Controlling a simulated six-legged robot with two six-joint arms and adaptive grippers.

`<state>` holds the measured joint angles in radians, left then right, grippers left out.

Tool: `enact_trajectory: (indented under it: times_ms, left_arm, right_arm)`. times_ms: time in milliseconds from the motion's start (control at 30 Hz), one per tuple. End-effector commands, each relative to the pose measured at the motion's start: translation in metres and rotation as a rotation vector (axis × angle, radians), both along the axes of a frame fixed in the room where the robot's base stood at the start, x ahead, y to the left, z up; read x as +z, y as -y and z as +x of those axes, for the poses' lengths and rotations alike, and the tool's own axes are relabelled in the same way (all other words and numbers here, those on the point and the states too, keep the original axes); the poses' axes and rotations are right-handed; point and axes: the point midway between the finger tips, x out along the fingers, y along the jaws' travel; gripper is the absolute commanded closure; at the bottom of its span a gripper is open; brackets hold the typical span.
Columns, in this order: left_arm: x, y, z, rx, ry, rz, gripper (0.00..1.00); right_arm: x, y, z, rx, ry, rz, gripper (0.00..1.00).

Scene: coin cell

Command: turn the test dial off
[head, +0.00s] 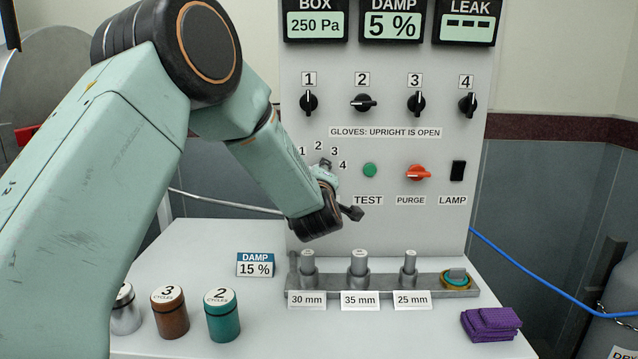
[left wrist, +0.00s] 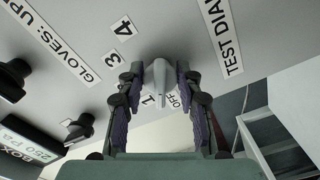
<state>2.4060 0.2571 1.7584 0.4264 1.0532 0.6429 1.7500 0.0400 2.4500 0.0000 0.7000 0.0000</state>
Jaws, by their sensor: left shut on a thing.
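The test dial (left wrist: 158,80) is a grey knob on the upright panel, seen in the left wrist view. My left gripper (left wrist: 160,90) has its two padded fingers on either side of the knob and is shut on it. The marks OFF (left wrist: 174,100), 1 (left wrist: 148,100), 3 (left wrist: 118,57) and 4 (left wrist: 124,27) show around the dial; the fingers hide the 2 there. I cannot tell which mark the knob points to. My right gripper is not in view.
Beside the dial are a green TEST button (head: 370,170), an orange PURGE knob (head: 417,173) and a black LAMP switch (head: 458,171). Several black glove knobs are above. Below stands a grey rack (head: 385,284) with metal posts; labelled jars and a purple cloth (head: 490,323) lie nearby.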

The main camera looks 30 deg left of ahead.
Motion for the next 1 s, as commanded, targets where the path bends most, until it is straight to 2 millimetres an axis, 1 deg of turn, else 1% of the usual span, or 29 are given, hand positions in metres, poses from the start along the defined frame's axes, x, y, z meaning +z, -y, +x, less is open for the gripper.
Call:
enact_trajectory:
  times_ms: [33,100,400,633,1000]
  left_arm:
    - [0.005,-0.002,0.001,0.006,0.041,-0.03,0.97]
    - [0.006,-0.002,0.001,0.005,0.069,-0.076,0.97]
    - [0.007,-0.002,0.001,0.004,0.159,-0.223,0.97]
    - [0.006,-0.002,0.001,0.004,0.189,-0.278,0.97]
    - [0.007,-0.002,0.001,0.004,0.197,-0.292,0.97]
  right_arm:
    - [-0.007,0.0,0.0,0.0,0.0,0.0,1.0]
    - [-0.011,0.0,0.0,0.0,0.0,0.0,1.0]
    - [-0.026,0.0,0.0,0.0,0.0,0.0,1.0]
    - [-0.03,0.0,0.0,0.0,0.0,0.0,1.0]
    - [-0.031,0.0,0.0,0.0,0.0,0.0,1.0]
